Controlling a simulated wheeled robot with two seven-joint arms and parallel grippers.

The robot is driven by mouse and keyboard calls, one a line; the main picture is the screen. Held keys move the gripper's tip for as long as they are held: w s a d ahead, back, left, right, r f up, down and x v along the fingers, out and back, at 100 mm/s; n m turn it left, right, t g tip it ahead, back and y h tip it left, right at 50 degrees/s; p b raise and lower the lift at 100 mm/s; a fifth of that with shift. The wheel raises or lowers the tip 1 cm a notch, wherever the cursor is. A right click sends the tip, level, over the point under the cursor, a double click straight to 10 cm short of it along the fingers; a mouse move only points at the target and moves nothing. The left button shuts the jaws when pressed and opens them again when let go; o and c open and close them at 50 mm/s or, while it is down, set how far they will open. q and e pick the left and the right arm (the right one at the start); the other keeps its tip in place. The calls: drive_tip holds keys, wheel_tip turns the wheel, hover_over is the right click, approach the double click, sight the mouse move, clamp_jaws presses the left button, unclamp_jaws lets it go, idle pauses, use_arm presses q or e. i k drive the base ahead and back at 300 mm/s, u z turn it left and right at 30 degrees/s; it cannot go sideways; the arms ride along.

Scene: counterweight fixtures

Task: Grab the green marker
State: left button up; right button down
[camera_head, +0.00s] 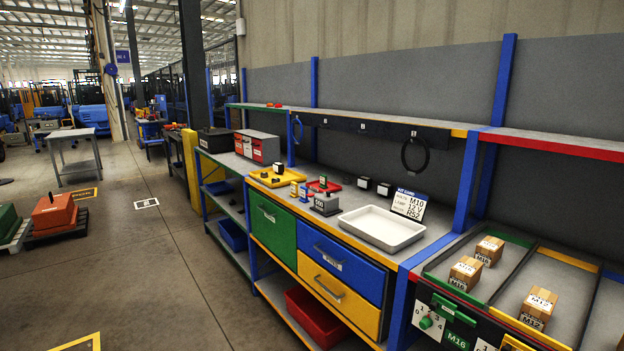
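I cannot clearly pick out a green marker at this size. Small upright coloured pieces (304,193) stand on the workbench between the yellow tray (262,180) and a grey block (325,205); they are too small to identify. Other green things are a drawer front (273,226) and a round knob (426,322) on the panel at the lower right. Neither of my grippers is in view.
A white tray (382,240) sits on the workbench beside a sign (409,204). Cardboard boxes (538,308) stand in the lanes at the right. A red bin (315,318) is on the lower shelf. The floor (150,260) at the left front is mostly clear.

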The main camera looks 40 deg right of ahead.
sight(322, 178)
drive_tip(key=z, duration=0.2)
drive_tip(key=i, duration=1.7)
drive_tip(key=z, duration=0.4)
